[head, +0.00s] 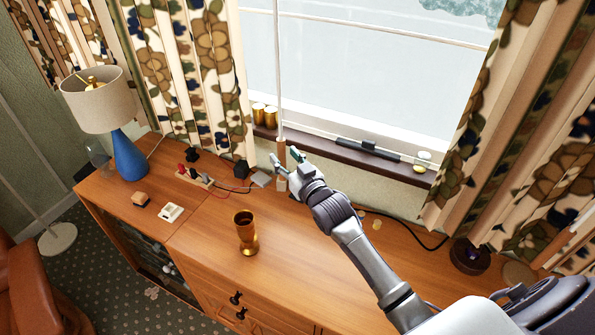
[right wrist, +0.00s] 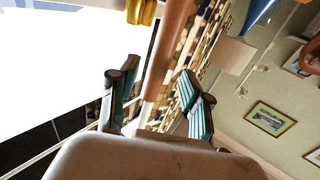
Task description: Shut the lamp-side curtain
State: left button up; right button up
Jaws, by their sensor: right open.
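The lamp-side curtain (head: 190,75), cream with brown flowers, hangs at the left of the window, bunched in folds beside the lamp (head: 97,105). A thin pale rod (head: 278,80) hangs in front of the window just right of this curtain, with a wooden handle (head: 281,155) at its lower end. My right gripper (head: 284,161) is open at the handle. In the right wrist view, the handle (right wrist: 170,50) shows between the spread fingers (right wrist: 152,102); I cannot tell whether either finger touches it. The curtain (right wrist: 207,40) is behind. My left gripper is not in view.
A wooden cabinet (head: 195,240) runs below the window and bears a gold goblet (head: 246,233), a power strip (head: 195,176) and small items. Gold cups (head: 264,115) stand on the sill. The right curtain (head: 510,120) hangs open at the right.

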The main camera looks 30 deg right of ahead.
jog(key=s, duration=0.8)
jog(key=shift+s+d, duration=0.3)
jog(key=shift+d, duration=0.1)
